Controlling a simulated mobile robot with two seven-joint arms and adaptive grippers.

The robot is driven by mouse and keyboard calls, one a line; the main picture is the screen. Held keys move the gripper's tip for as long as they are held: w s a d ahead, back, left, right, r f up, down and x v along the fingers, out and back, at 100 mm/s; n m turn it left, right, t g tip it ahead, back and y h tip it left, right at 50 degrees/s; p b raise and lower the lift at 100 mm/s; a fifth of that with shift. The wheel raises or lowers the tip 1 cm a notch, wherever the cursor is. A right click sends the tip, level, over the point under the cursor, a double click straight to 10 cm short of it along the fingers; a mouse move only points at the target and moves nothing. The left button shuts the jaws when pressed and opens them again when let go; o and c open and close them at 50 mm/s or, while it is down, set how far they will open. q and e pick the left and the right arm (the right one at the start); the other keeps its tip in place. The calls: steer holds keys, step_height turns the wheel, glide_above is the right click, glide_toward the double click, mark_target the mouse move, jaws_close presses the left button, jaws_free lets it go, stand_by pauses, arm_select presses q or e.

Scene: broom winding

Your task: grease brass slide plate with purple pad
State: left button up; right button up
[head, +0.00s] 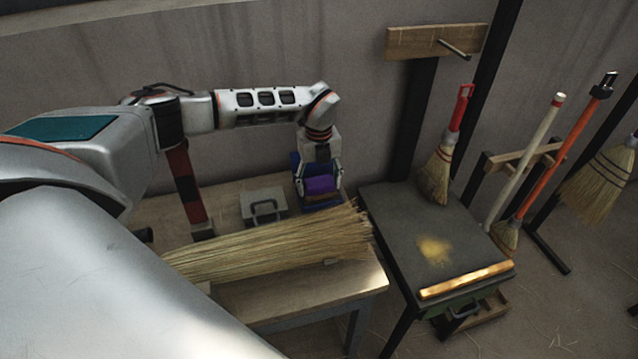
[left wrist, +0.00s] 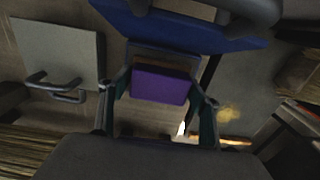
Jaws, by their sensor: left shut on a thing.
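The purple pad (head: 320,185) is between the fingers of my left gripper (head: 318,188), which is shut on it. The left wrist view shows the purple pad (left wrist: 160,84) with a brownish layer along one side, between the two fingers. A blue holder (head: 297,168) shows around the pad; I cannot tell whether the pad touches it. The blue holder (left wrist: 190,27) also shows in the left wrist view. The shiny brass slide plate (head: 466,280) lies along the front edge of a dark-topped stand, right of and apart from the gripper. My right gripper is not in view.
A bundle of straw (head: 270,245) lies on the wooden bench (head: 300,295). A grey box with a handle (head: 264,204) is left of the gripper. The dark stand top (head: 400,215) bears a yellowish patch (head: 434,249). A red-handled broom (head: 437,172) stands behind it; more brooms are at right.

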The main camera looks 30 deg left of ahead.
mark_target(319, 181)
arm_select(q)
steer(key=shift+r, duration=3.5)
